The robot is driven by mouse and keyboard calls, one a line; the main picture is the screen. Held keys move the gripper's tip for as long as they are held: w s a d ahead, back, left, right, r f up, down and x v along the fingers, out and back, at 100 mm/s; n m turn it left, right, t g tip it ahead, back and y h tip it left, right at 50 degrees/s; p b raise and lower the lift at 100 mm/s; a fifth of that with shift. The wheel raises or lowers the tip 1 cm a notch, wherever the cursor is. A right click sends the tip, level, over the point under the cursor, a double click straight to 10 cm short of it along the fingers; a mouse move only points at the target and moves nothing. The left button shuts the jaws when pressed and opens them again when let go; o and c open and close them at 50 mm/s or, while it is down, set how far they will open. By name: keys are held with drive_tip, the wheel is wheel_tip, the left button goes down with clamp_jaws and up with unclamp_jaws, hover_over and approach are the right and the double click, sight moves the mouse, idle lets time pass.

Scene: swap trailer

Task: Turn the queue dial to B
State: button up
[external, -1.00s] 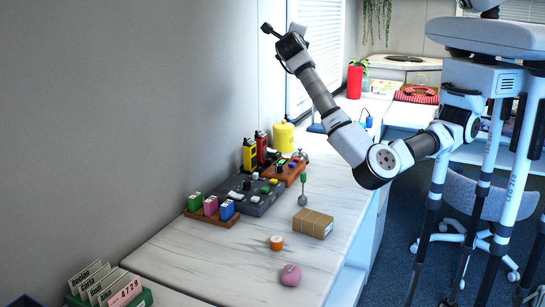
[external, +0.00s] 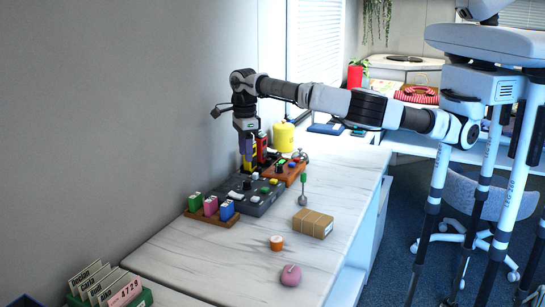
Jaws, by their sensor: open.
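A dark grey control panel (external: 262,203) lies on the white marble counter, with dark knobs and several small coloured buttons. A dark knob (external: 247,184) stands near its back edge. A smaller orange-brown panel (external: 291,177) sits behind it to the right, also with a dark knob and coloured buttons. I cannot read any dial markings, so I cannot tell which knob is the queue dial or its setting. My gripper (external: 247,166) points down over the back of the grey panel, open, its fingertips just above the dark knob. I cannot tell whether they touch anything. The gripper partly hides the yellow handset.
A yellow handset (external: 252,164) and a red handset (external: 262,145) stand close behind the gripper. A rack with green, pink and blue blocks (external: 212,213) is in front. The front counter is mostly clear.

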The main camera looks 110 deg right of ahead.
sight(246, 181)
wheel_tip(246, 181, down, 10)
drive_tip(key=shift+r+p, duration=0.25)
drive_tip(key=shift+p, duration=0.4)
drive_tip(key=shift+c, duration=0.5)
drive_tip(key=c, duration=0.9)
drive_tip(key=shift+m, duration=0.4)
drive_tip(key=m, duration=0.3)
drive_tip(key=shift+r+m, duration=0.1)
drive_tip(key=shift+m, duration=2.4)
